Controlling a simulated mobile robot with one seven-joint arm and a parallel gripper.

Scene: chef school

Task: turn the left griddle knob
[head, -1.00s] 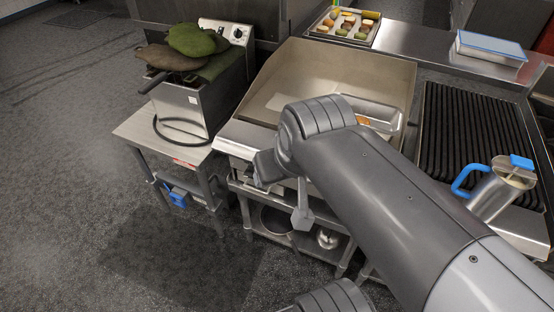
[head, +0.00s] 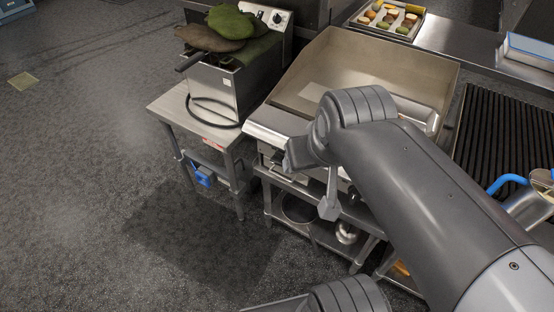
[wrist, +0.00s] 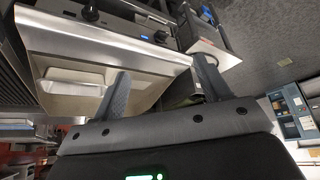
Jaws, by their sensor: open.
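The griddle (head: 355,62) is a steel unit with a high splash guard; it fills the left of the wrist view (wrist: 85,55). That view looks upside down, so its right side is the griddle's left. The left griddle knob (wrist: 160,36) is a small dark knob on the front panel. Another dark knob (wrist: 90,12) sits farther left in that picture. My gripper (wrist: 163,72) is open and empty, its two fingers spread, with the left knob above the gap between the tips and apart from them. In the head view my arm hides most of the front panel.
A fryer (head: 225,85) with green and brown cloth-like items on it stands on a low steel table (head: 165,103) left of the griddle. A ribbed grill (head: 505,130) lies to the right. A tray of food (head: 390,20) sits behind. Open floor is at front left.

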